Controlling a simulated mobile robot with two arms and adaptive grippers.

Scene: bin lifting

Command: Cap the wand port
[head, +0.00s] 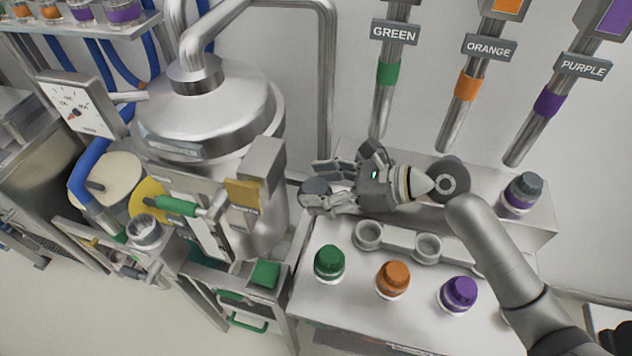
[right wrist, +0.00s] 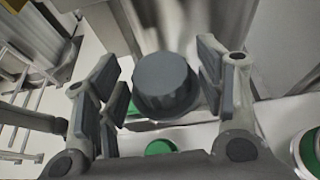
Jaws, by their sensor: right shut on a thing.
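My right gripper (head: 322,188) is shut on a dark grey round cap (head: 314,187), above the left end of the metal bench. In the right wrist view the cap (right wrist: 165,82) has a ridged rim and sits between the two padded fingers (right wrist: 160,78). I cannot tell whether anything is attached below it. The large steel vessel (head: 215,105) stands to the left of the gripper. An open round pipe end (head: 143,230) shows at its lower left, but I cannot tell whether this is the wand port. My left gripper is not in view.
Green-, orange- and purple-capped jars (head: 393,278) stand on the bench front. Behind them is a rack with empty round holders (head: 428,246). A grey-topped purple jar (head: 524,193) stands on the back ledge. Labelled pipes (head: 387,75) hang above. A grey box (head: 262,165) projects left of my gripper.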

